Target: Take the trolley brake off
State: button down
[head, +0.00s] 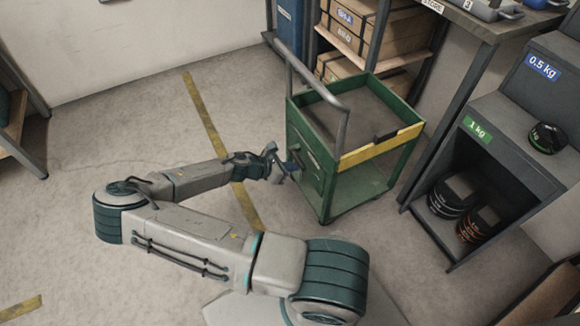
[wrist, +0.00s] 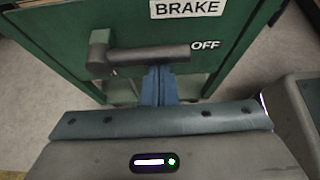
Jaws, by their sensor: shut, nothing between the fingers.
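The green trolley (head: 308,180) stands on the floor with its brake panel facing my arm. In the wrist view the panel (wrist: 60,35) carries a "BRAKE" plate (wrist: 187,8) and a white "OFF" label (wrist: 205,45). The dark grey brake lever (wrist: 140,57) lies about level, its pivot at the left and its free end beside "OFF". My gripper (wrist: 158,72) has its blue fingers shut and empty, tips at the lever's underside. I cannot tell whether they touch. In the head view my gripper (head: 292,163) is beside the trolley's left side.
The trolley has a grey push handle (head: 343,128) and a yellow front strip (head: 382,145). A shelf with cardboard boxes (head: 350,20) stands behind it. A dark weight rack (head: 490,120) stands to the right. The floor (head: 140,130) left of the trolley is clear.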

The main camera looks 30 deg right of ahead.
jog(key=shift+d+r, duration=0.1)
jog(key=shift+r, duration=0.05)
jog(key=a+p, duration=0.2)
jog(key=a, duration=0.8)
jog(key=s+a+r+m+g+y+p, duration=0.1)
jog(key=s+a+r+m+y+p, duration=0.15)
jog(key=r+p, duration=0.4)
jog(key=s+a+r+m+g+y+p, duration=0.1)
jog(key=a+r+m+y+p, duration=0.2)
jog(key=r, duration=0.7)
jog(key=s+r+m+t+y+p, duration=0.2)
jog(key=s+r+m+p, duration=0.2)
jog(key=r, duration=1.3)
jog(key=s+a+r+m+t+y+p, duration=0.1)
jog(key=s+r+m+p, duration=0.3)
jog(key=r+p, duration=0.6)
jog(key=s+a+r+m+t+y+p, duration=0.1)
jog(key=s+r+p, duration=0.5)
jog(key=r, duration=1.7)
jog(key=m+t+y+p, duration=0.1)
jog(key=m+y+p, duration=0.1)
jog(key=m, duration=0.1)
jog(key=shift+r+t, duration=0.3)
jog(key=shift+r, duration=0.05)
jog(key=shift+w, duration=0.1)
